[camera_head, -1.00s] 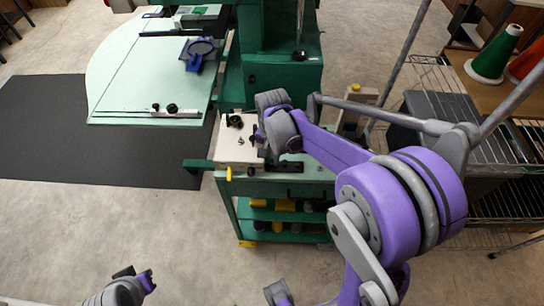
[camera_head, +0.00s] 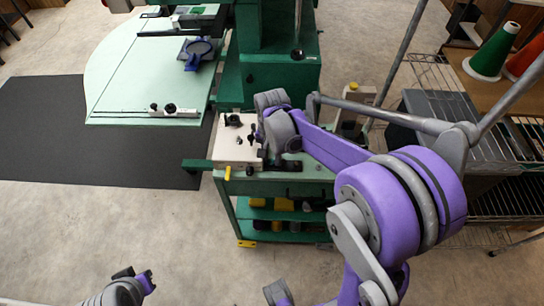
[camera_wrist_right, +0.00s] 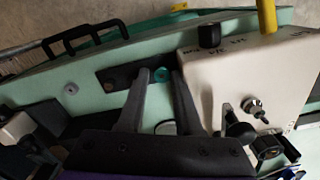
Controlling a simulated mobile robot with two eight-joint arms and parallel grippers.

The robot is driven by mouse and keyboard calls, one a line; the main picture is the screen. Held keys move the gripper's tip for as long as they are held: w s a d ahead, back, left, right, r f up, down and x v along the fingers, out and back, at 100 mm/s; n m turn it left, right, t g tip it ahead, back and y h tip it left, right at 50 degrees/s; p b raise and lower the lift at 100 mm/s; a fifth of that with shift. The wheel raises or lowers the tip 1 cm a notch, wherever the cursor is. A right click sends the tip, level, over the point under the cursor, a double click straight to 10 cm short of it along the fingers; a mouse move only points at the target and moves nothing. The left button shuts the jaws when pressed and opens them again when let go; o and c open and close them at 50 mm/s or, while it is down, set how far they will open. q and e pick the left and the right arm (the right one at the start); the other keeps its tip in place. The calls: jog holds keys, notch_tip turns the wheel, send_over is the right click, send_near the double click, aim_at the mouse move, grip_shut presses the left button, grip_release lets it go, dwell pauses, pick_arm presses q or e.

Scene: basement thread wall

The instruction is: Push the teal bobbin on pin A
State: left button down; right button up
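The teal bobbin (camera_wrist_right: 161,75) shows in the right wrist view as a small round teal piece at a dark plate (camera_wrist_right: 118,77) on the pale green cart top. My right gripper (camera_wrist_right: 158,78) has its two dark fingers apart, with the bobbin seen in the gap between their tips. I cannot tell whether either finger touches it or how far down it sits. Pin A is not distinguishable. In the head view my right wrist hides the bobbin. Part of my left arm's end (camera_head: 132,285) shows at the bottom left; its fingers are unclear.
A cream block (camera_wrist_right: 252,75) with a black knob (camera_wrist_right: 209,36), a yellow post (camera_wrist_right: 267,16) and metal fittings stands right of the fingers. A black handle (camera_wrist_right: 85,38) is at the cart's edge. In the head view a wire shelf (camera_head: 495,205) with thread cones stands right.

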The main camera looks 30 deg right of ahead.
jog(key=shift+w+a, duration=0.15)
notch_tip(320, 180, up, 11)
jog(key=p, duration=0.1)
dwell(0.4)
jog(key=shift+f, duration=0.1)
